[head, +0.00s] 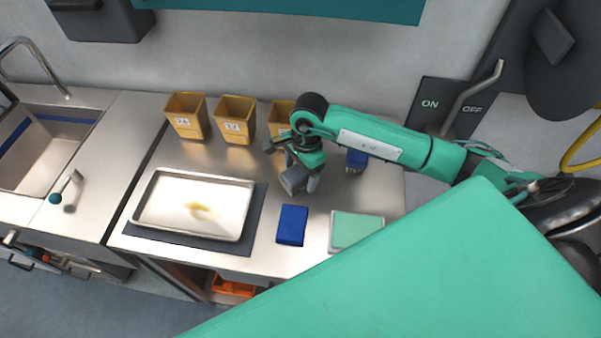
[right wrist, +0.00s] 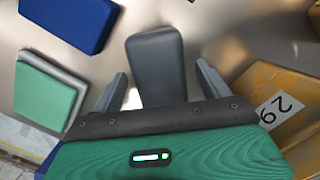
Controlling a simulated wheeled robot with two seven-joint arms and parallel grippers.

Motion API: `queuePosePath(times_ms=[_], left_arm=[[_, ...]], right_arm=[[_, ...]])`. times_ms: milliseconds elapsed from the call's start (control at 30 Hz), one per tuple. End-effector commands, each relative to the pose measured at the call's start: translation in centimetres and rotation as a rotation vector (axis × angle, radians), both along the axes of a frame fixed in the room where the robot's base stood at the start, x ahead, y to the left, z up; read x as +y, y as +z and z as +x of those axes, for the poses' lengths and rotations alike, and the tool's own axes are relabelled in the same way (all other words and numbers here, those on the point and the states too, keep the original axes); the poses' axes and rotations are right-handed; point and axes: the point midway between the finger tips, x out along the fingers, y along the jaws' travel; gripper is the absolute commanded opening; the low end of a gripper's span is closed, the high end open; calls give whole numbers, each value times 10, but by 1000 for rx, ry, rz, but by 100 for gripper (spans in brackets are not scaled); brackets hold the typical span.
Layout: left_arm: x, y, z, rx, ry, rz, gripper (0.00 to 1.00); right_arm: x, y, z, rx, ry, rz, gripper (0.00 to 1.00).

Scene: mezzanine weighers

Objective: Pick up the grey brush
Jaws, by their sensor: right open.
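The grey brush (head: 292,180) lies on the steel counter below my right gripper (head: 299,172) in the head view. In the right wrist view the brush (right wrist: 155,62) shows as a rounded grey block between the two spread fingers of the right gripper (right wrist: 160,74). A gap shows on each side, so the fingers stand around it without gripping it. The near end of the brush is hidden by the gripper body. A small pale patch, perhaps bristles, shows at its near left edge. My left gripper is not in view.
A blue block (head: 292,225) and a green pad (head: 357,229) lie in front. A blue brush (head: 357,160) is to the right. Yellow bins (head: 236,121) stand along the back. A metal tray (head: 164,217) with a yellowish stain lies left on a dark mat.

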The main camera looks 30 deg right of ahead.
Motion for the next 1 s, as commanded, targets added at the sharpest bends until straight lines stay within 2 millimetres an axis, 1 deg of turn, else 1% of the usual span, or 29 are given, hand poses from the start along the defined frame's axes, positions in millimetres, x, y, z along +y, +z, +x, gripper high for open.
queuePosePath(times_ms=[167, 200, 267, 400, 433, 767, 867, 1000], left_arm=[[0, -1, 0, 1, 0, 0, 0], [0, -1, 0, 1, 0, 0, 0], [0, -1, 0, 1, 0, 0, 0], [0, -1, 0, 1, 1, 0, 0], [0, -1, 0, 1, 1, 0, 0], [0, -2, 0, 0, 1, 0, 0], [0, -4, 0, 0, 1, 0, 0], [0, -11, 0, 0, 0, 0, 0]], right_arm=[[0, 0, 0, 0, 0, 0, 78], [0, 0, 0, 0, 0, 0, 70], [0, 0, 0, 0, 0, 0, 59], [0, 0, 0, 0, 0, 0, 31], [0, 0, 0, 0, 0, 0, 28], [0, 3, 1, -2, -1, 0, 28], [0, 9, 1, -2, -1, 0, 28], [0, 27, 1, -4, 1, 0, 28]])
